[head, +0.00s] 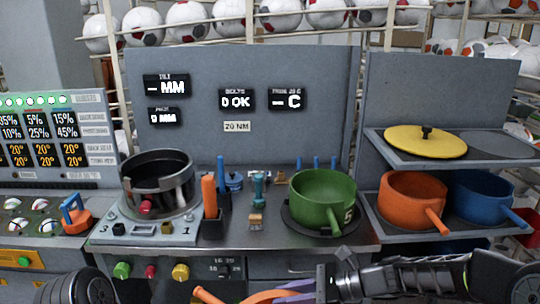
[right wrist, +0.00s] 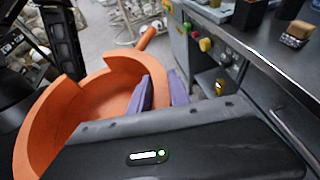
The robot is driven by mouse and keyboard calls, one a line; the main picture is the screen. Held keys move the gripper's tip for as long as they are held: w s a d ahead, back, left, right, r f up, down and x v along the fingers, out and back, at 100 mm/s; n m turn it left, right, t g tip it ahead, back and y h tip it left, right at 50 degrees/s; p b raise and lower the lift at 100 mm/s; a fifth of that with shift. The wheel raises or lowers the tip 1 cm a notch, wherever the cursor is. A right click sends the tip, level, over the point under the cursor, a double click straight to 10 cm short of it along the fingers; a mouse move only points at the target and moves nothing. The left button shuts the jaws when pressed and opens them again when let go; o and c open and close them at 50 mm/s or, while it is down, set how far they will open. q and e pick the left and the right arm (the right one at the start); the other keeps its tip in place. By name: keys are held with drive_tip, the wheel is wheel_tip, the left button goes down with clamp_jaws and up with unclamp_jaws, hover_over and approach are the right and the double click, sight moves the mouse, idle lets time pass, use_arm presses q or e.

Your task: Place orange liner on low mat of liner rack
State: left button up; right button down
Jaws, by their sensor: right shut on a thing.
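My right gripper (right wrist: 160,90) has purple fingers and is shut on the wall of an orange liner (right wrist: 92,108), a round pot with a stub handle. In the head view the gripper (head: 292,291) and a curved orange edge (head: 262,296) show at the bottom, in front of the counter; most of this liner is cut off there. The liner rack (head: 385,149) stands at the right. Its low shelf holds another orange pot (head: 408,192) and a blue pot (head: 475,196), side by side; mats under them are mostly hidden. My left gripper is not in view.
A yellow lid (head: 425,142) lies on the rack's upper shelf, with free room to its right. A green pot (head: 322,193) stands on the counter beside the rack. A black ring press (head: 158,172) and upright tools stand left. The counter's front edge (head: 300,247) is near my right gripper.

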drive_tip(key=s+d+f+m+t+h, duration=0.1)
drive_tip(key=s+d+f+m+t, duration=0.1)
drive_tip(key=d, duration=0.6)
drive_tip(key=s+d+f+m+t+h, duration=0.1)
drive_tip(key=d+f+m+t, duration=0.2)
drive_tip(key=d, duration=0.5)
drive_tip(key=shift+s+f+m+t, duration=0.35)
drive_tip(key=shift+f+t, duration=0.25)
drive_tip(key=shift+f, duration=0.25)
idle(2.0)
drive_tip(key=a+r+n+g, duration=0.2)
drive_tip(key=a+g, duration=0.1)
drive_tip(key=a, duration=0.1)
drive_tip(key=a+r+n+g+y, duration=0.1)
drive_tip(key=a+r+n+g, duration=0.1)
drive_tip(key=a, duration=0.3)
drive_tip(key=a+r+n+g+y, duration=0.1)
drive_tip(key=a+r+n+g, duration=0.2)
drive_tip(key=a+n+g, duration=0.1)
drive_tip(key=shift+a, duration=0.75)
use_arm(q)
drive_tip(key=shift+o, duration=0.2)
